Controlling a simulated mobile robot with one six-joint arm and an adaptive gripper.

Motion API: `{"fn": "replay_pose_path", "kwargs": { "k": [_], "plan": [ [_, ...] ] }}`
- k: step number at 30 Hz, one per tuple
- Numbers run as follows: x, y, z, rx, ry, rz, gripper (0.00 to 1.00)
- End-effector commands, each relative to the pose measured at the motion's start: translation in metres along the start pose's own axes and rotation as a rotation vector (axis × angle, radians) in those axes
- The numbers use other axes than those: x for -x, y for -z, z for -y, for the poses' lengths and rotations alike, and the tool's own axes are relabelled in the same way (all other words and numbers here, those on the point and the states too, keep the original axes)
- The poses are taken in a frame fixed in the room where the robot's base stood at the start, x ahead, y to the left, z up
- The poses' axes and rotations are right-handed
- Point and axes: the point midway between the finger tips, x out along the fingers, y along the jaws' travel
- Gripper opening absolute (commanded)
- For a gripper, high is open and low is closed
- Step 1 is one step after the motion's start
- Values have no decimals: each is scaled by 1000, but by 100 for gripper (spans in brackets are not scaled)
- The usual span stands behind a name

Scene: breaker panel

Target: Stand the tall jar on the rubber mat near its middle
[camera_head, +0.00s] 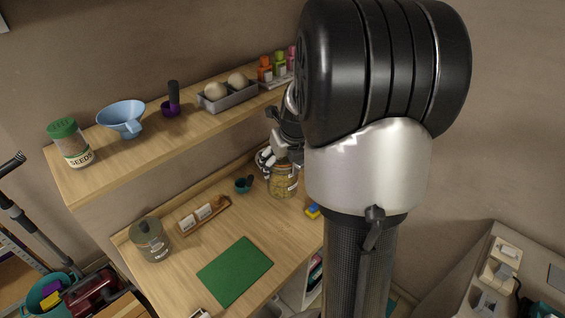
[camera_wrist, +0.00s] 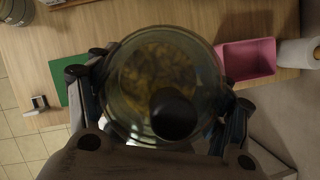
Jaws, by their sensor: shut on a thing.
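The tall jar (camera_head: 284,184) is clear glass with yellowish contents; it stands upright at the back right of the worktop in the head view. In the wrist view its round lid with a dark knob (camera_wrist: 175,113) fills the middle. My gripper (camera_wrist: 160,88) is shut on the jar, with a finger on each side. In the head view my gripper (camera_head: 269,159) is partly hidden by my arm. I cannot tell whether the jar's base touches the worktop. The green rubber mat (camera_head: 235,271) lies flat and bare, toward the front left of the jar.
A second, squatter jar (camera_head: 151,243) stands left of the mat. A wooden tray (camera_head: 204,214) and a small teal cup (camera_head: 243,185) lie behind it. A shelf (camera_head: 190,130) with several items overhangs the back. A pink bin (camera_wrist: 246,58) shows in the wrist view.

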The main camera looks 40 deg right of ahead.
Motion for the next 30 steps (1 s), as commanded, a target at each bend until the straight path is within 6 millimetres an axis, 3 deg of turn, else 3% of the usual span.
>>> {"fn": "replay_pose_path", "kwargs": {
  "k": [1, 11, 26, 30],
  "plan": [
    [10, -5, 0, 0, 2, 5, 6],
    [32, -14, 0, 0, 1, 4, 6],
    [31, -14, 0, 3, 0, 4, 6],
    [25, -14, -10, 48, -18, -1, 6]
  ]
}}
